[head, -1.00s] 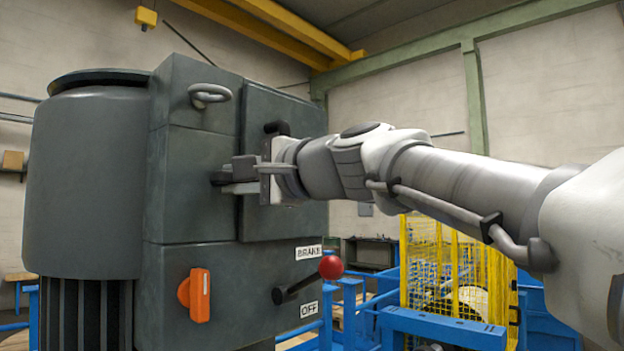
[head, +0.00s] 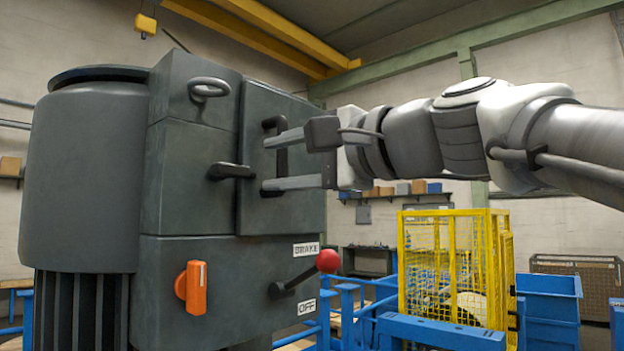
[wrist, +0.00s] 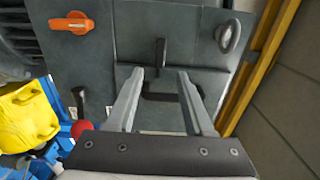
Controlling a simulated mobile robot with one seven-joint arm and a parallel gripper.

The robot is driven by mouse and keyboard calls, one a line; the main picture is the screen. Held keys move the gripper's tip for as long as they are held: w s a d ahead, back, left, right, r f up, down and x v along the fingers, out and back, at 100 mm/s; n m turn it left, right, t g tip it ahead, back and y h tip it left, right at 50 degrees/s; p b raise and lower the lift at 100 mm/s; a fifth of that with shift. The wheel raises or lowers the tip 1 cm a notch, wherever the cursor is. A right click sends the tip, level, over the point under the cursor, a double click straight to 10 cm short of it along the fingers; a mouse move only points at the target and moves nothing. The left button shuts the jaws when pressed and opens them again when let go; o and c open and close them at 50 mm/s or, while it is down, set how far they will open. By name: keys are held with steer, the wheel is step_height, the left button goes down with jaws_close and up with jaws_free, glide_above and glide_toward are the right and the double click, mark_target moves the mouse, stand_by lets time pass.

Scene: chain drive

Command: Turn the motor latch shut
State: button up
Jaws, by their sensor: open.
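The motor latch (head: 231,171) is a short black handle on the grey motor housing. In the head view it lies level, its free end reaching over the seam onto the cover (head: 300,215). The wrist view shows the latch (wrist: 160,55) just beyond my fingertips, roughly midway between them. My gripper (head: 264,163) is open and empty, to the right of the latch and apart from it. Its fingers (wrist: 160,72) are in front of the cover, one towards each end of the cover's black bar handle (head: 281,158). Whether they touch that handle I cannot tell.
A lifting ring (head: 208,89) sits above the latch. An orange switch (head: 193,287) and a red-knobbed brake lever (head: 327,261) are below. A yellow cage (head: 450,265) and blue rails stand at the right.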

steer(key=v, duration=0.7)
steer(key=shift+b, duration=0.4)
steer(key=s+d+f+n+g+h, duration=0.2)
steer(key=s+d+f+h, duration=0.1)
steer(key=f, duration=1.2)
steer(key=s+d+f+n+g+h, duration=0.2)
steer(key=d+f+h, duration=0.4)
steer(key=f, duration=1)
steer(key=s+d+f+n+g+h, duration=0.2)
steer(key=s+d+f+n+h, duration=0.1)
steer(key=f, duration=1.2)
steer(key=shift+s+d+f+n+h, duration=0.4)
steer(key=shift+d+n+h, duration=0.2)
steer(key=shift+d+h, duration=0.3)
